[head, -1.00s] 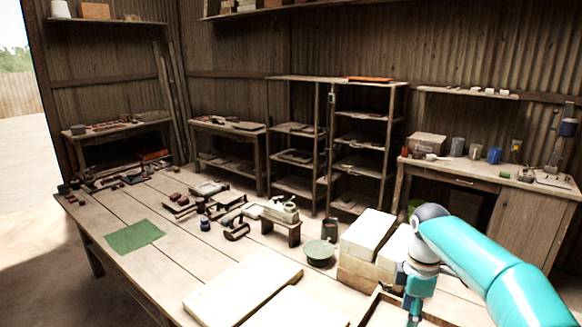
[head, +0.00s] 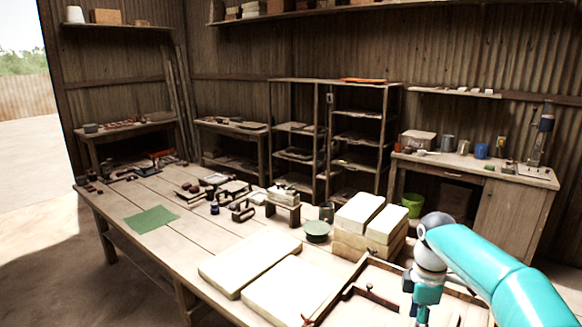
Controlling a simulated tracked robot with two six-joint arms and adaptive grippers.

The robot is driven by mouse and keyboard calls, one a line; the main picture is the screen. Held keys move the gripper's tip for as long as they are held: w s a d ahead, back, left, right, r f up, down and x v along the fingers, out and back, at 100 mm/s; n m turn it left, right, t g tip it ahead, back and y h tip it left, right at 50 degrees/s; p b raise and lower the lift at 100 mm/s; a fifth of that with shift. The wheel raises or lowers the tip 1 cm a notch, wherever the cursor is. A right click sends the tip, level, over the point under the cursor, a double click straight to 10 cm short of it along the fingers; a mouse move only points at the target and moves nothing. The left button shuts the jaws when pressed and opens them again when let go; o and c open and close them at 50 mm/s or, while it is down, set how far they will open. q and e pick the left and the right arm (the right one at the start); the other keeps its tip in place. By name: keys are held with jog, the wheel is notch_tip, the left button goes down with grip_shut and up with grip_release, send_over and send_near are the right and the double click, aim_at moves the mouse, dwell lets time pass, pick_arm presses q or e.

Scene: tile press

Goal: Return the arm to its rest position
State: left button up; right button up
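My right arm reaches in from the right edge of the head view, with a teal link and a grey and white wrist joint. Its gripper (head: 421,314) points down at the bottom edge, in front of a wooden tray (head: 366,291) with low walls. The fingertips are cut off or too small to read, so I cannot tell whether it is open or shut. Nothing shows clearly in its grasp. My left gripper is not in view.
The wooden table holds two pale slabs (head: 250,262), stacked pale blocks (head: 362,228), a green round pot (head: 317,231), a small stand (head: 283,207), a green cloth (head: 151,219) and several dark tools. A green bucket (head: 411,204) stands behind. The table's near left is clear.

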jog(key=s+a+f+g+y+b, duration=0.15)
jog(key=s+f, duration=0.25)
jog(key=f, duration=0.5)
jog(key=s+a+f+m+g+b, duration=0.15)
jog(key=s+f, duration=0.25)
jog(key=f, duration=0.5)
jog(key=s+a+f+g+b, duration=0.1)
jog(key=s+a+f+b, duration=0.3)
jog(key=f, duration=0.6)
pick_arm(q)
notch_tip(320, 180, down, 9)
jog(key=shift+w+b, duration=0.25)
jog(key=shift+b, duration=0.2)
pick_arm(e)
jog(key=s+a+f+m+t+y, duration=0.2)
jog(key=s+a+f+m+t, duration=0.2)
jog(key=s+a+f+m, duration=0.4)
jog(key=s+f+m, duration=0.4)
jog(key=s+m, duration=0.3)
jog(key=shift+f+t, duration=0.25)
jog(key=shift+t, duration=0.15)
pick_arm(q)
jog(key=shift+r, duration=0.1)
pick_arm(e)
jog(key=shift+m+y, duration=0.25)
